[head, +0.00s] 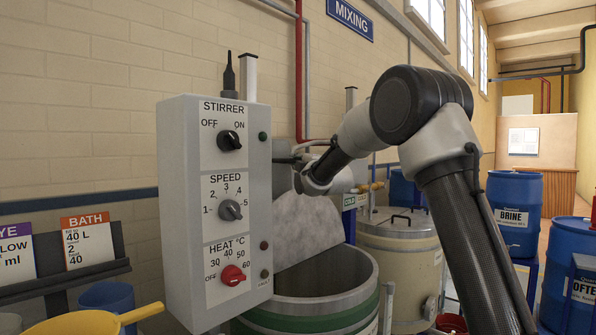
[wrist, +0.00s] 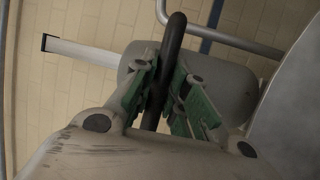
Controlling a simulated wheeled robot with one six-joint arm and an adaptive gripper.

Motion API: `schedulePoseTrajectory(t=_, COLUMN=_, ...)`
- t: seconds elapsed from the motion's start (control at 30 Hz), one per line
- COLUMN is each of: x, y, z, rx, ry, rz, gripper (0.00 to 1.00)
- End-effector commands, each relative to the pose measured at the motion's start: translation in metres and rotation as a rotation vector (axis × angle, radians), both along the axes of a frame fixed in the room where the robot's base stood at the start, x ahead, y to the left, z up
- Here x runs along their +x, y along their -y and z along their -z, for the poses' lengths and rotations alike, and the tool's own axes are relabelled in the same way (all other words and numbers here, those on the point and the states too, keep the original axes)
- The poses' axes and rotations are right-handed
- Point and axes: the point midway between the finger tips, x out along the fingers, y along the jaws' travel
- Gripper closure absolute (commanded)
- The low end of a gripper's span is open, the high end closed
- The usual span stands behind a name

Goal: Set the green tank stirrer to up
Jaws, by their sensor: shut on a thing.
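The green tank (head: 305,312) is in the lower middle of the head view, open at the top, with a green band under its grey rim. In the wrist view, my gripper (wrist: 160,92) has its green-padded fingers shut on a black handle bar (wrist: 173,42) of the stirrer. The stirrer's grey housing (wrist: 232,82) lies behind the fingers. In the head view, my wrist is just right of the control box and the grey housing (head: 283,178) is partly hidden by the box. My fingertips cannot be made out there. The stirrer's lower end is not visible.
The control box (head: 182,270) with STIRRER, SPEED and HEAT knobs stands close left of my wrist. A pale panel (head: 308,228) rises behind the tank opening. A lidded cream tank (head: 408,255) and blue drums (head: 515,235) stand right. A yellow scoop (head: 85,322) is lower left.

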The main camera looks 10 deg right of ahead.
Motion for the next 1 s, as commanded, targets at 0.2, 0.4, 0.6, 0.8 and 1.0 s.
schedulePoseTrajectory(t=0.2, x=-0.001, y=0.000, z=-0.076, rx=0.001, ry=0.019, rz=-0.001, gripper=1.00)
schedulePoseTrajectory(t=0.4, x=-0.002, y=0.000, z=-0.147, rx=0.001, ry=0.017, rz=0.000, gripper=1.00)
schedulePoseTrajectory(t=0.6, x=-0.001, y=0.000, z=-0.207, rx=0.000, ry=0.012, rz=0.000, gripper=1.00)
schedulePoseTrajectory(t=0.8, x=-0.001, y=0.000, z=-0.239, rx=0.000, ry=0.010, rz=0.000, gripper=1.00)
schedulePoseTrajectory(t=1.0, x=-0.001, y=0.001, z=-0.259, rx=-0.001, ry=0.009, rz=0.000, gripper=1.00)
